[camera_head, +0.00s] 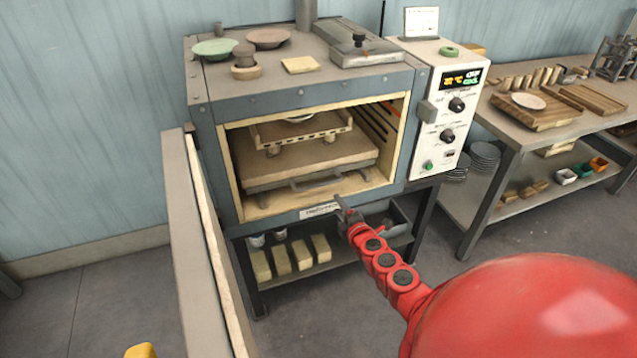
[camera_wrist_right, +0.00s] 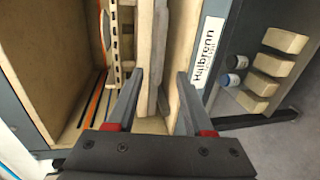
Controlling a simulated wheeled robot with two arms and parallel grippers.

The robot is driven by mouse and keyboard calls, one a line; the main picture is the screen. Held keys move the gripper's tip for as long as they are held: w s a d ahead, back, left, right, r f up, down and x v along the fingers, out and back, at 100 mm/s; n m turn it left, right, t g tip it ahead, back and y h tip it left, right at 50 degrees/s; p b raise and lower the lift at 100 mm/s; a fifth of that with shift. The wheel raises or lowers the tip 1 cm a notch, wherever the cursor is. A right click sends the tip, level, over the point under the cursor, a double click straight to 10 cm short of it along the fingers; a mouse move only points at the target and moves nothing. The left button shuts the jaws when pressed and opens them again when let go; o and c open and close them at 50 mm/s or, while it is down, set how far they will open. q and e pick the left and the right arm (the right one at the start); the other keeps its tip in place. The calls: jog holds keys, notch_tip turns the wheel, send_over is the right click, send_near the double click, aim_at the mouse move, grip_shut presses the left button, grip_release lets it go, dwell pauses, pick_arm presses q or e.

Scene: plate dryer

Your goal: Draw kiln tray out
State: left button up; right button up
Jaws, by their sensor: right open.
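The kiln tray (camera_head: 310,163) is a pale slab inside the open kiln (camera_head: 300,92), with a grey bar handle (camera_head: 316,182) on its front edge. A cream slotted rack (camera_head: 302,131) with a white dish (camera_head: 299,119) stands on the tray. My right gripper (camera_head: 343,212) is in front of the kiln's mouth, low and near the handle. In the right wrist view my right gripper (camera_wrist_right: 163,75) is open, its fingers on either side of the tray's front edge and handle (camera_wrist_right: 162,85). I cannot tell whether they touch.
The kiln door (camera_head: 205,245) stands swung open at the left. A control box (camera_head: 445,110) is on the kiln's right side. Pale blocks (camera_head: 281,260) sit on the shelf below. A side table (camera_head: 545,110) with boards stands at the right. The floor in front is clear.

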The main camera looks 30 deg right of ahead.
jog(key=b, duration=0.1)
send_near(321, 185)
jog(key=r+x, duration=0.1)
jog(key=x, duration=0.2)
jog(key=w, duration=0.1)
jog(key=w+d+f+b, duration=0.1)
jog(key=w+f, duration=0.1)
jog(key=shift+w+d+b, duration=0.15)
jog(key=shift+w+b, duration=0.5)
jog(key=shift+w, duration=0.3)
jog(key=shift+w+d+f+b, duration=0.25)
jog(key=shift+w+f+b, duration=0.15)
jog(key=shift+w, duration=0.2)
jog(key=shift+w+d, duration=0.1)
jog(key=shift+w, duration=0.35)
jog(key=shift+w+b, duration=0.25)
jog(key=shift+b, duration=0.1)
jog(key=shift+r, duration=0.1)
